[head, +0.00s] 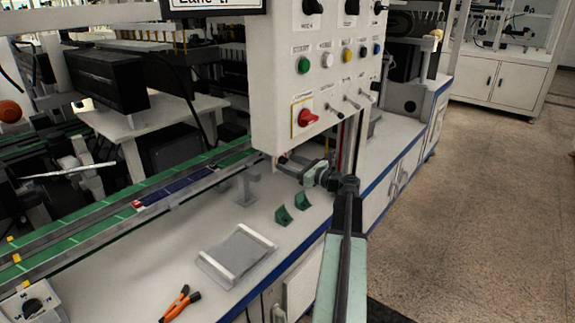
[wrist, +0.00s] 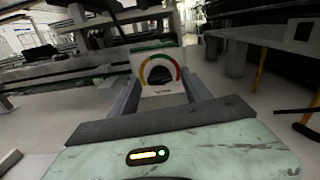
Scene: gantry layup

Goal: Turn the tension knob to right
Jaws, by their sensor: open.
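In the wrist view a white plate with a green, yellow and red arc (wrist: 158,58) stands ahead, between my spread fingers. The dark round part inside the arc looks like the tension knob (wrist: 160,76); its pointer is too small to read. My gripper (wrist: 160,88) is open, with a finger on either side of the plate and nothing visibly held. Contact with the knob cannot be made out. In the head view my gripper (head: 285,164) is just below the control panel (head: 275,75), over the bench. I cannot make out the arc plate there.
The panel's red switch (head: 306,117) and several buttons and toggles are close above my gripper. A grey tray (head: 240,253), green brackets (head: 283,216) and orange pliers (head: 180,302) lie on the white bench. A green conveyor (head: 110,220) runs at left. The floor at right is clear.

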